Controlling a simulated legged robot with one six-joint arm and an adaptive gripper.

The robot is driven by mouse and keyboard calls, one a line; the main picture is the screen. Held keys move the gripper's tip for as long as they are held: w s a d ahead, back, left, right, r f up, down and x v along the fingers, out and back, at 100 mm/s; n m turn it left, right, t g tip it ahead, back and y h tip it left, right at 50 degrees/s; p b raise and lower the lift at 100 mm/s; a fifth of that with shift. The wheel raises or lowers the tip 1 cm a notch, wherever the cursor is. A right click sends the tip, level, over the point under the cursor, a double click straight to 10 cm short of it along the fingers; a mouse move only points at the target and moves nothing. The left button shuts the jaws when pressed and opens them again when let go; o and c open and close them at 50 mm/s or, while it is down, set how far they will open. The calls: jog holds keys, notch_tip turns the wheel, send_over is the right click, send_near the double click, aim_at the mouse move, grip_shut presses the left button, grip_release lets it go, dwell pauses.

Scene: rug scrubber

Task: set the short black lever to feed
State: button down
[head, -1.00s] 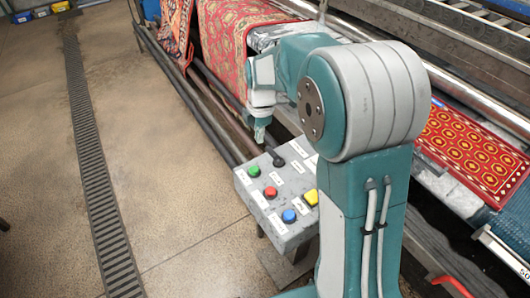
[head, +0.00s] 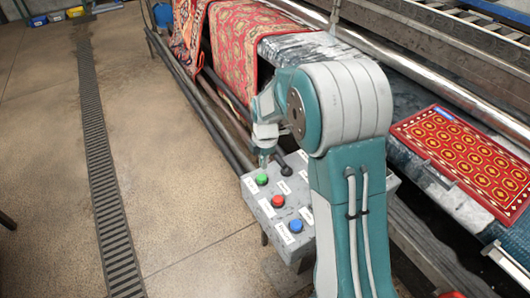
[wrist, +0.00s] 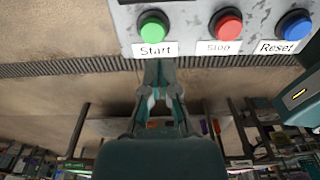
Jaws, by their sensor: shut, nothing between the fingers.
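The short black lever (head: 286,170) stands on the upper part of the grey control box (head: 262,205), with a white label near it. Its set position cannot be read. The lever does not show in the wrist view. My gripper (head: 264,163) is shut and empty, low over the box's far left edge, left of the lever and just behind the green button (head: 261,179). I cannot tell whether it touches the box. In the wrist view my closed fingertips (wrist: 153,98) show below the green button (wrist: 152,28), labelled Start.
A red button (head: 278,201) and a blue button (head: 295,226) sit along the box's front; the wrist view labels them Stop and Reset. My arm hides the box's right part. Rug rollers and a hanging red rug (head: 232,50) lie behind. Open floor (head: 170,170) is at left.

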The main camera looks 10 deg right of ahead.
aim_at(279, 160)
notch_tip(279, 160, down, 4)
jog(key=shift+s+a+r, duration=0.1)
jog(key=shift+a+r, duration=0.05)
jog(key=shift+r, duration=0.1)
jog(key=d, duration=0.1)
jog(key=w+d+r, duration=0.1)
jog(key=shift+d, duration=0.3)
jog(key=shift+w+d+r, duration=0.15)
jog(key=shift+d+r, duration=0.1)
jog(key=shift+d, duration=0.45)
jog(key=shift+w+d+r+g+y, duration=0.2)
jog(key=shift+d+r+g+y, duration=0.25)
jog(key=shift+y, duration=0.35)
jog(key=shift+w+d+y, duration=0.15)
jog(key=shift+d+y, duration=0.35)
jog(key=shift+y, duration=0.1)
jog(key=d+y, duration=0.1)
jog(key=d+g+y, duration=0.1)
jog(key=y, duration=0.1)
jog(key=w+d+y, duration=0.1)
jog(key=shift+d+r+g+y, duration=0.25)
jog(key=shift+r+y, duration=0.05)
jog(key=shift+w+d+f, duration=0.1)
jog(key=shift+w+d, duration=0.1)
jog(key=shift+d, duration=0.25)
jog(key=shift+w+d, duration=0.15)
jog(key=shift+d, duration=0.3)
